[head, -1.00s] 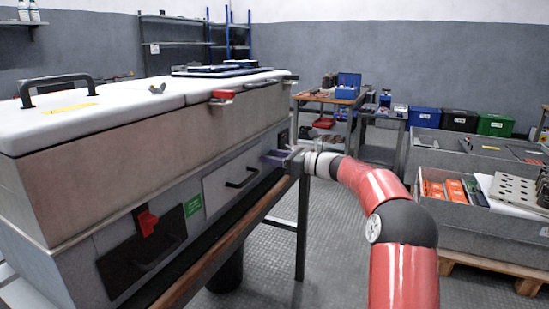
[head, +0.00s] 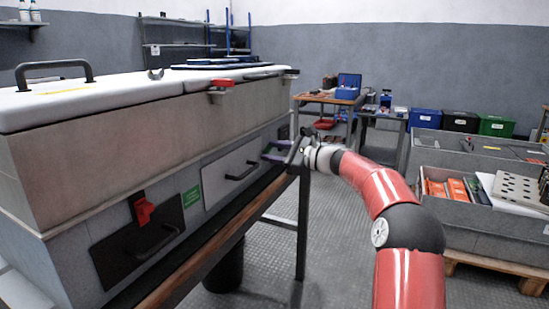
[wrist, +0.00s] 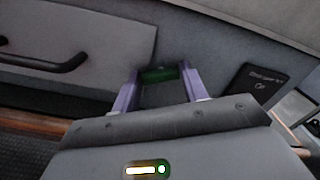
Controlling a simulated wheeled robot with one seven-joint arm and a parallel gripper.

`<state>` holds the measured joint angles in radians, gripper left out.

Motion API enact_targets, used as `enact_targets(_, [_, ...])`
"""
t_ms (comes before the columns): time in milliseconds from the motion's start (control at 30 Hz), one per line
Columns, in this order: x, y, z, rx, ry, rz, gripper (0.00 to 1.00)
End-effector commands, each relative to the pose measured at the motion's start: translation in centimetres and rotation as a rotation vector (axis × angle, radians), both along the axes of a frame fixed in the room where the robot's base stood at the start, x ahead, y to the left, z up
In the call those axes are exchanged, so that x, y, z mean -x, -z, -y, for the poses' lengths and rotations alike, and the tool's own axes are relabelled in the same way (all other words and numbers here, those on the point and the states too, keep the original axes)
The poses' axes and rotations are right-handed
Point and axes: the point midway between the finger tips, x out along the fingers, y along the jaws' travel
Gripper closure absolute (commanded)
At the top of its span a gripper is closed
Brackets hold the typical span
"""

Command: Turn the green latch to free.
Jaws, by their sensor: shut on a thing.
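The green latch (wrist: 158,76) shows in the wrist view as a short dark-green bar against the grey front of the cabinet. My gripper (wrist: 161,72) has its two purple fingers on either side of the latch, shut on its ends. In the head view my gripper (head: 273,151) is at the far right end of the cabinet front, its fingers pointing left at the panel. The latch cannot be made out there. I cannot tell its exact angle on the panel.
A white drawer front with a black handle (head: 242,172) is left of my gripper. Further left are a green label and a red switch (head: 144,211) on a dark panel. A wooden ledge runs below. A dark labelled plate (wrist: 258,88) is right of the latch.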

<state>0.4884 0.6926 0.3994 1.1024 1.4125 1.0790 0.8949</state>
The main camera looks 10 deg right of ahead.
Motion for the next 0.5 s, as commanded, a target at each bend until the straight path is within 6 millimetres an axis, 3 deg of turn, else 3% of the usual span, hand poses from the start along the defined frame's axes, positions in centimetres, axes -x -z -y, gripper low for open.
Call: enact_targets(500, [0.16, 0.58, -0.06, 0.289, 0.001, 0.399, 0.79])
